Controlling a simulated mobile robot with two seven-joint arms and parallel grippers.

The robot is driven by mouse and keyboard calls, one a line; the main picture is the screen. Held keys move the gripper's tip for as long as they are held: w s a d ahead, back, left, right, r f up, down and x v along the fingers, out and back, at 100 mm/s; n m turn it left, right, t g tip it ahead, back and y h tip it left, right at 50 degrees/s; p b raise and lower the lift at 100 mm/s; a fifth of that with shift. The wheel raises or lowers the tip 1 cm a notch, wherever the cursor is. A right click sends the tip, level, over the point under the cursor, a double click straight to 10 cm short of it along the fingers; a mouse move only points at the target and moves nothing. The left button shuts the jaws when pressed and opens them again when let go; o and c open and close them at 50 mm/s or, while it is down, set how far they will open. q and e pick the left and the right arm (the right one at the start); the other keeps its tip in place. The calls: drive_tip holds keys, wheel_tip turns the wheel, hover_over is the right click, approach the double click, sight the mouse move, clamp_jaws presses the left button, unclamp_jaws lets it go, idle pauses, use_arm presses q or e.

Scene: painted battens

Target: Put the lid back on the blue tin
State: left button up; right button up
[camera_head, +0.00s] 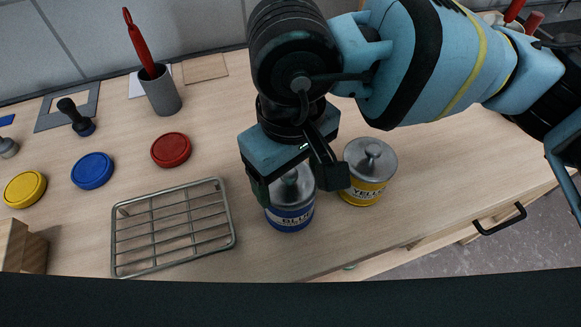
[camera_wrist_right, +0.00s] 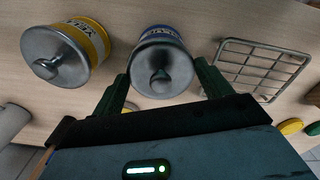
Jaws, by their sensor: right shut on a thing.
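The blue tin (camera_head: 290,218) stands upright on the table, left of the yellow tin. Its silver lid (camera_head: 291,186), with a round knob, is on its mouth; I cannot tell whether it is fully seated. My right gripper (camera_head: 301,187) is above it, pointing down, with a finger on each side of the lid, shut on it. The right wrist view shows the lid (camera_wrist_right: 160,75) between the gripper's fingertips (camera_wrist_right: 162,72), with the tin's blue band (camera_wrist_right: 160,33) behind. The gripper hides part of the lid in the head view. My left gripper is not in view.
The yellow tin (camera_head: 361,190), with a silver knobbed lid, stands close on the right. A wire rack (camera_head: 172,228) lies left of the blue tin. Red (camera_head: 171,150), blue (camera_head: 92,170) and yellow (camera_head: 25,189) discs lie further left. A grey cup (camera_head: 161,94) holds a red-handled tool.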

use_arm(q)
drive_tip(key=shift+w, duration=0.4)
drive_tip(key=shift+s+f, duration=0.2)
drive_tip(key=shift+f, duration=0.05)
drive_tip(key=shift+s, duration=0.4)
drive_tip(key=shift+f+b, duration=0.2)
drive_tip(key=shift+b, duration=0.1)
idle(0.3)
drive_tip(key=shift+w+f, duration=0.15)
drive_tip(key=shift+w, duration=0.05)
use_arm(e)
drive_tip(key=shift+f, duration=0.15)
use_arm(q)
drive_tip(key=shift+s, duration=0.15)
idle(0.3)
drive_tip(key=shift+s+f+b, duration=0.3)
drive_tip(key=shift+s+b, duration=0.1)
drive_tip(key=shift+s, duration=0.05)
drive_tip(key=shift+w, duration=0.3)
